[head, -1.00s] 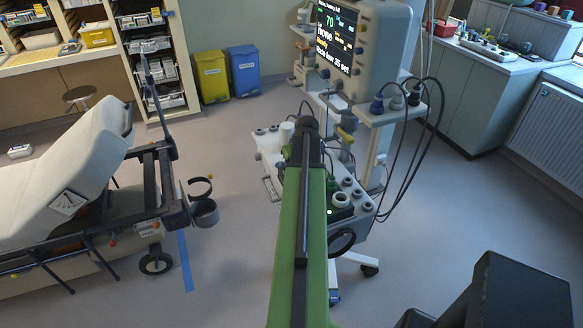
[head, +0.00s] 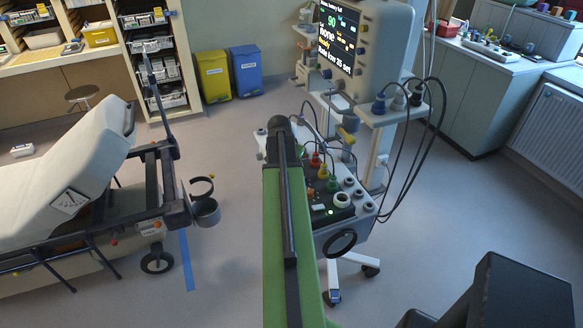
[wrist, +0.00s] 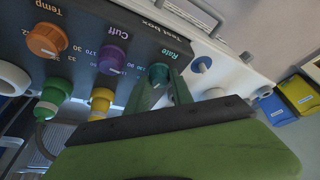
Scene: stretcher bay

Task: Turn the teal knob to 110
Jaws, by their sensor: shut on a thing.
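The teal knob (wrist: 158,73) sits under the label "Rate" on the dark test box (wrist: 135,32) in the wrist view. My gripper (wrist: 159,91) is shut on this knob, with one green finger on each side. The knob's pointer is too small to read, and some scale numbers beside it are partly hidden. In the head view the monitor (head: 340,40) shows a green 90 at its top. My arm hides the knob in the head view.
A purple "Cuff" knob (wrist: 113,58) and an orange "Temp" knob (wrist: 47,40) are left of the teal one. A green plug (wrist: 54,93) and a yellow plug (wrist: 102,99) stand close below them. The stretcher (head: 80,165) stands left of the cart, with open floor between.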

